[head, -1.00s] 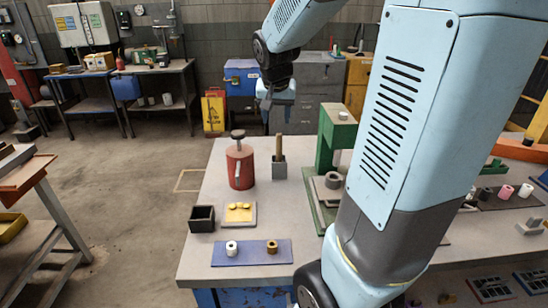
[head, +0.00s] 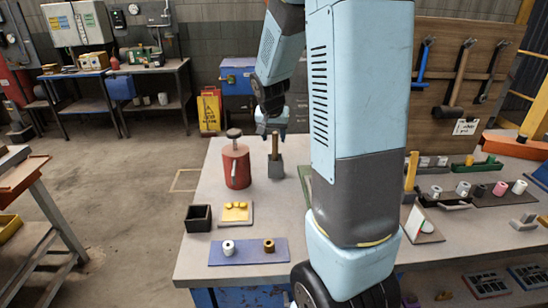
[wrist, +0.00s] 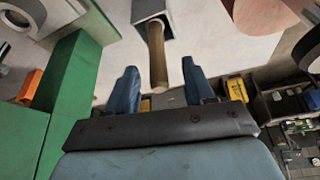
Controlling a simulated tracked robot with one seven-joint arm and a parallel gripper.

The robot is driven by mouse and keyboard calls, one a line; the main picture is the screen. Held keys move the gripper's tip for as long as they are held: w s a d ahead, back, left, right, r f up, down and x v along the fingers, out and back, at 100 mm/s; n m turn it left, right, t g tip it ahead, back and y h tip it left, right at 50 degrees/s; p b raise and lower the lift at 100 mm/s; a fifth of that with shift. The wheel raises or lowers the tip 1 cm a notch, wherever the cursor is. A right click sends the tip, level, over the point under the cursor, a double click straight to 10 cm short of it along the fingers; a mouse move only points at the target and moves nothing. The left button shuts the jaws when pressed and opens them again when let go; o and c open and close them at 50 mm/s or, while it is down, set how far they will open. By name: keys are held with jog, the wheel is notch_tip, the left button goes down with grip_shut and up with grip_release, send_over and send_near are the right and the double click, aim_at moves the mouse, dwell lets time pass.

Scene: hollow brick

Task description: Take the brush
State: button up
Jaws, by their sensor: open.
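The brush shows as a wooden handle (head: 275,144) standing upright in a small grey holder (head: 276,170) on the table; its lower end is hidden inside. My gripper (head: 273,128) is open, at the top of the handle in the head view. In the wrist view the handle (wrist: 157,55) lies between the two blue fingers of my gripper (wrist: 160,66), with a gap on each side. The fingers do not touch it. How deep the handle sits between them is hard to tell.
A red can (head: 237,168) stands close left of the holder. A green block (wrist: 62,80) rises on the other side in the wrist view. A black box (head: 198,218), a tray with yellow pieces (head: 236,222) and a blue mat (head: 245,258) lie nearer the front.

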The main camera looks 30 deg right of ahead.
aim_at(275, 144)
jog(key=shift+x, duration=2.7)
jog(key=shift+s, duration=0.15)
jog(key=shift+c, duration=0.2)
grip_shut()
jog(key=shift+r, duration=0.1)
